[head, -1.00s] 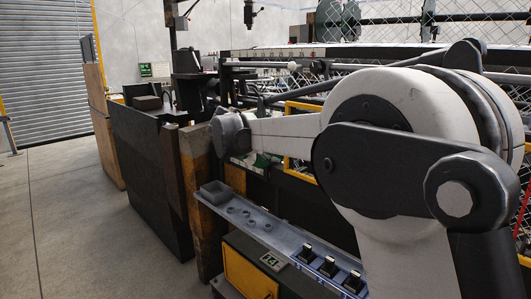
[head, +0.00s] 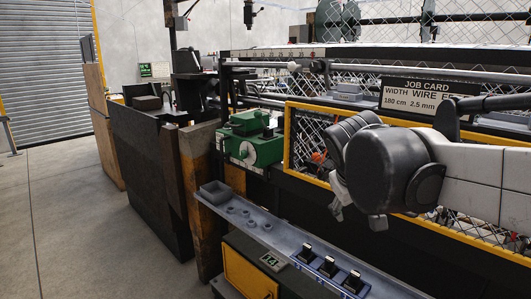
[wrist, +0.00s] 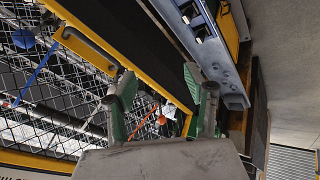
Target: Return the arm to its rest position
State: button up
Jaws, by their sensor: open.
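My arm enters from the right in the head view and lies nearly level. My gripper (head: 338,165) is at its end, in front of the yellow-framed mesh guard (head: 290,150), with its fingers partly hidden behind the dark wrist. In the wrist view my gripper (wrist: 162,95) has its two fingers spread wide apart, with nothing held between them. It appears clear of the guard, though the exact gap cannot be told.
A green machine unit (head: 252,140) stands left of my gripper. A grey shelf (head: 260,225) with a small tray and dark switches runs below. A job card (head: 428,95) hangs behind the arm. The concrete floor (head: 70,220) at left is clear.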

jog(key=s+f+m+y, duration=0.1)
jog(key=s+f, duration=0.4)
jog(key=s, duration=0.4)
jog(key=s+f+m+y, duration=0.2)
jog(key=s+f, duration=0.3)
jog(key=s, duration=0.4)
jog(key=shift+d+f+m+t, duration=0.3)
jog(key=shift+f+t, duration=0.05)
jog(key=shift+t, duration=0.05)
